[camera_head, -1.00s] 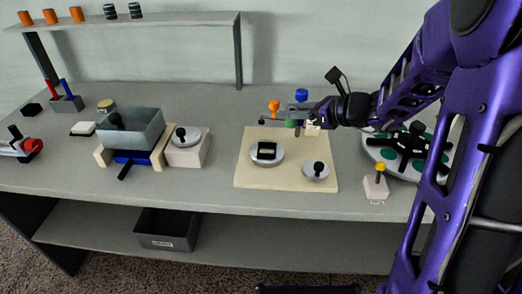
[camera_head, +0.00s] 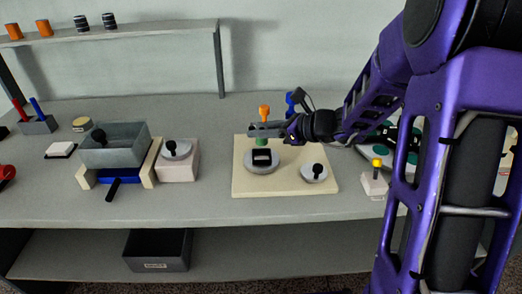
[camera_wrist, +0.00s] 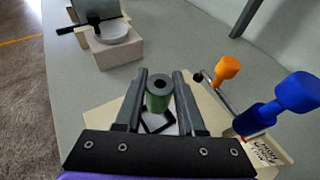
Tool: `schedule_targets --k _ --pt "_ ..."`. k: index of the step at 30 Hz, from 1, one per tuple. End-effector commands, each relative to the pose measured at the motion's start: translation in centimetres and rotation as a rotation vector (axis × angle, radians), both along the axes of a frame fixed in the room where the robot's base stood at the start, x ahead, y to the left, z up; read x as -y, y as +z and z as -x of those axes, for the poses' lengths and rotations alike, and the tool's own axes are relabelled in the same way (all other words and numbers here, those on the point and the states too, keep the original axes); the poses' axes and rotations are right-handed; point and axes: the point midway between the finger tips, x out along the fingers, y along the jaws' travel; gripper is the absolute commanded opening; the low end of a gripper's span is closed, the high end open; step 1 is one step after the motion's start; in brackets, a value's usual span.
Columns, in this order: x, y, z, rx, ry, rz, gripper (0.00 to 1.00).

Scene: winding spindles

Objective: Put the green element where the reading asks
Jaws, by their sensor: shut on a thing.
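My gripper (camera_head: 262,131) is shut on a green element (camera_wrist: 158,92), a short cylinder with a dark hole in its top. The element also shows as a small green patch below the fingers in the head view (camera_head: 262,142). The gripper holds it above a grey disc (camera_head: 247,165) with a black square frame (camera_head: 262,157) on a cream board (camera_head: 310,190). In the wrist view the black frame (camera_wrist: 160,124) is partly hidden behind the element. I cannot tell whether they touch. A small written card (camera_wrist: 265,151) lies at the right; its text is unreadable.
An orange knobbed piece (camera_wrist: 227,70) and a blue one (camera_wrist: 290,92) stand close right of the fingers. A second disc with a black knob (camera_head: 314,172) sits on the board. A yellow-topped block (camera_head: 375,178) and a grey bin (camera_head: 120,145) flank the board.

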Motion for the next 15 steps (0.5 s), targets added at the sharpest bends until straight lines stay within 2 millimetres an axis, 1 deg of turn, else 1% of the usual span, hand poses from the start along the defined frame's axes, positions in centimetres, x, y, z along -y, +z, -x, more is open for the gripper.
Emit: schedule_targets --k 1,5,7,12,15 --pt "0.0 -0.8 0.0 -0.002 0.0 -0.001 0.0" --pt "0.0 -1.6 0.0 0.0 0.001 0.0 0.0" --pt "0.0 -2.3 0.0 -0.001 0.001 -0.001 0.0" --pt "0.0 -4.8 0.0 -0.003 0.001 -0.001 0.0" --pt "0.0 -5.0 0.0 0.0 0.0 0.0 0.0"
